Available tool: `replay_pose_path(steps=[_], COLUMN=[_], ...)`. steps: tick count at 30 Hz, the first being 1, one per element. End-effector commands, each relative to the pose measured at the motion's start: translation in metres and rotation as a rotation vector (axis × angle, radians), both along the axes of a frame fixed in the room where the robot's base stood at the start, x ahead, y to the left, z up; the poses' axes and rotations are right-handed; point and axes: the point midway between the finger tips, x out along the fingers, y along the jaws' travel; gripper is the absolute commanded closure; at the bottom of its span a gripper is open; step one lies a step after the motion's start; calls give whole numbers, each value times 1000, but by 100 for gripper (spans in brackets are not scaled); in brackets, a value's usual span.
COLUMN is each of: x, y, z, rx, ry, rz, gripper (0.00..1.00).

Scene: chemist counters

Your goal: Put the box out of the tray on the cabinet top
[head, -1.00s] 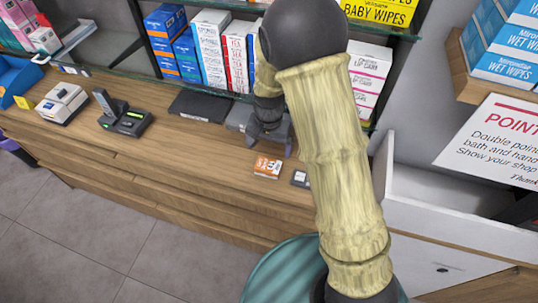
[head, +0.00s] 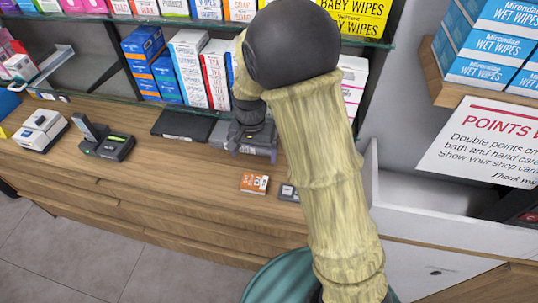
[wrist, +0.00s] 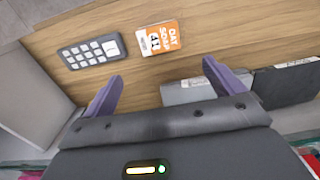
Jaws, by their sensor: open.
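A small orange and white box (head: 254,183) lies on the bare wooden counter top (head: 190,170), near its front edge. It also shows in the wrist view (wrist: 159,39), lettered "DAY SOAP", beyond my fingertips. My gripper (head: 251,152) is behind the box in the head view, apart from it. In the wrist view my gripper (wrist: 162,72) has its two purple fingers spread with nothing between them. A grey tray-like thing (wrist: 185,92) lies on the counter by the right finger. My gripper partly hides it in the head view.
A small keypad device (wrist: 91,52) lies close beside the box. A flat black case (head: 183,125), a card terminal (head: 107,142) and a white device (head: 40,131) stand to the left. Glass shelves with boxes rise behind. The counter left of the box is clear.

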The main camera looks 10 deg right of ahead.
Motion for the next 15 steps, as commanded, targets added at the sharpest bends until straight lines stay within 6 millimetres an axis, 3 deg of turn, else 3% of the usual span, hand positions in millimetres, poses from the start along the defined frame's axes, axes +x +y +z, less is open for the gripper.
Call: replay_pose_path(steps=[5,8,15], x=[-5,-15,-73], y=[-10,-28,-93], z=[6,15,46], rx=[6,15,13], ry=[-11,-32,-139], rz=[11,39,189], gripper=[6,6,6])
